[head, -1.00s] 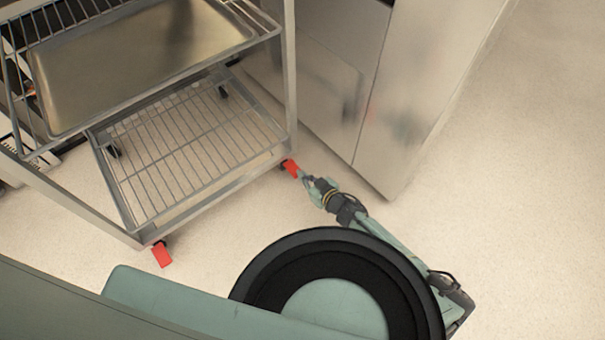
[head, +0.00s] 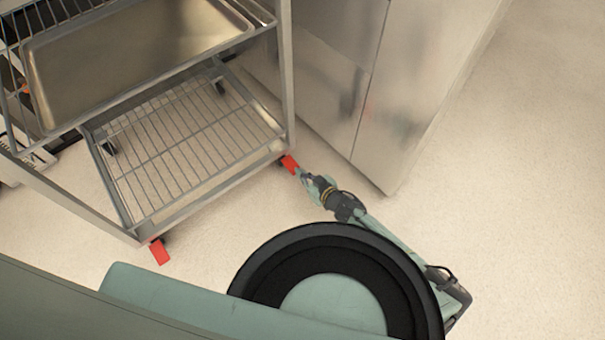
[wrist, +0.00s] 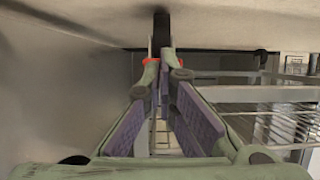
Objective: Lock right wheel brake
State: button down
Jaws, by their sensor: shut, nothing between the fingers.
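The rack trolley (head: 143,237) stands at the left in the head view, with a red brake pedal at each of its two near wheels. The right red brake pedal (head: 289,163) sits at the trolley's near right corner. My gripper (head: 304,174) is shut and empty, its tips right at that pedal; I cannot tell whether they touch it. In the wrist view my gripper (wrist: 161,68) points at the dark wheel (wrist: 161,28), and red bits of the pedal (wrist: 178,73) show on both sides of the fingertips. The left red brake pedal (head: 159,251) is tilted outward.
A metal tray (head: 130,60) lies on the trolley's upper shelf, above an empty wire shelf (head: 185,145). A steel cabinet (head: 400,110) stands close behind and right of my gripper. The floor (head: 520,190) at the right is clear.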

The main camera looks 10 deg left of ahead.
jog(key=shift+r, duration=0.15)
jog(key=shift+r+p, duration=0.7)
jog(key=shift+p, duration=0.05)
